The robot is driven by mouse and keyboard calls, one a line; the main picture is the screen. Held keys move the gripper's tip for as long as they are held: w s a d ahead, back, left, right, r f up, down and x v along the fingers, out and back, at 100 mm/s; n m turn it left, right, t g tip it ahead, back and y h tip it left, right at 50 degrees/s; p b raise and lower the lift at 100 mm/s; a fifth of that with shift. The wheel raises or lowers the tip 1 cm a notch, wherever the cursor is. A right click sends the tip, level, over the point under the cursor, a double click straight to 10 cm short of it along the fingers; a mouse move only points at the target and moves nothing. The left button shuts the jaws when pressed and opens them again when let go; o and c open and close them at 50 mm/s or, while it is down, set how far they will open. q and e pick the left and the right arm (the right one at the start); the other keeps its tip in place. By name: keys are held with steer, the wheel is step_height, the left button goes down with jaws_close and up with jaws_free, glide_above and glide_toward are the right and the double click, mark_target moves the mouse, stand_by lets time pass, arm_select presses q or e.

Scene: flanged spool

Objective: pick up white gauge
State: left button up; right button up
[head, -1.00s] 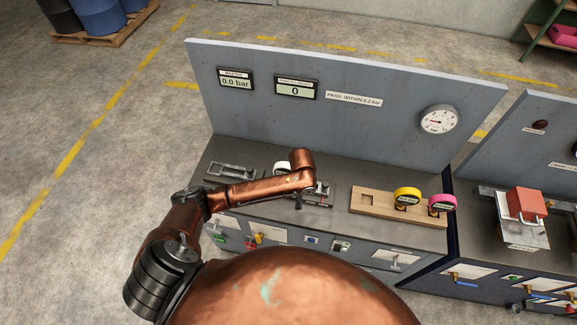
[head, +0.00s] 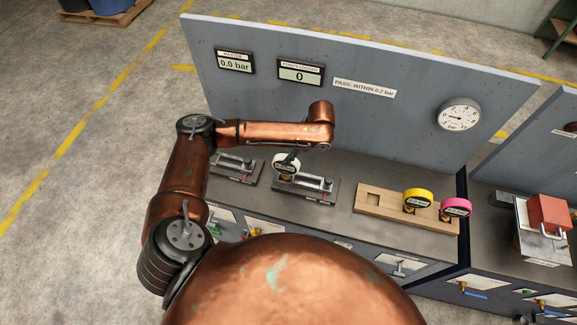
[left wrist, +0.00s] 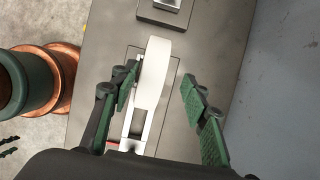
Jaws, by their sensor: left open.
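The white gauge (head: 287,168) stands upright on a metal test fixture (head: 318,186) on the grey bench, with brass at its base. In the left wrist view, the white gauge (left wrist: 155,72) is seen edge-on as a pale band. My left gripper (left wrist: 162,76) is open, with one green-padded finger on each side of the gauge. The left finger looks close to the gauge; a wider gap shows on the right. I cannot tell whether either finger touches it. In the head view my left arm hides most of the gripper.
A wooden holder (head: 372,210) carries a yellow gauge (head: 418,199) and a pink gauge (head: 456,207). Another fixture (head: 240,169) sits to the left. A back panel (head: 400,115) with displays and a dial (head: 459,115) rises behind the bench.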

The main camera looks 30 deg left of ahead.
mark_target(286, 168)
arm_select(q)
steer(key=shift+x, duration=0.85)
steer(key=x, duration=0.2)
steer(key=s+p+x, duration=0.1)
steer(key=x, duration=0.2)
steer(key=shift+a+p, duration=0.1)
steer(key=shift+p, duration=0.2)
steer(key=shift+a+f, duration=0.15)
steer(key=shift+f, duration=0.25)
jaws_close()
arm_select(e)
steer(key=shift+s+d+r, duration=0.1)
steer(key=shift+s+r, duration=0.25)
steer(key=shift+r, duration=0.4)
